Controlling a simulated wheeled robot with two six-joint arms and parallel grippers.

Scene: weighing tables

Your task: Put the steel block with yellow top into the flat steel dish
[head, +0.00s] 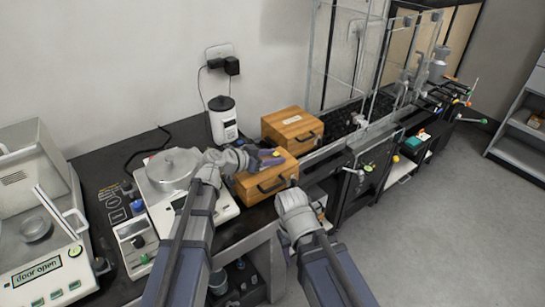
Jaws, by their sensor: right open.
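My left gripper (268,159) is low over the top of the nearer wooden case. Its dark fingers point right, and I cannot tell whether they are open or shut. A small yellow patch (277,154) shows at its fingertips; it is too small to tell whether it is the block's top or a label on the case. I cannot make out the steel block for sure. A round steel dish (36,229) sits in the balance at far left; I cannot tell whether it is the task's flat dish. My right gripper (293,184) is open in front of the nearer case, its fingers mostly hidden by its wrist.
The nearer wooden case (262,184) and another wooden case (291,124) stand on the dark table. A scale with a round steel pan (172,166) is left of them. A white bottle-like device (222,121) stands behind. A glass-walled conveyor (352,117) runs right. Floor is clear at right.

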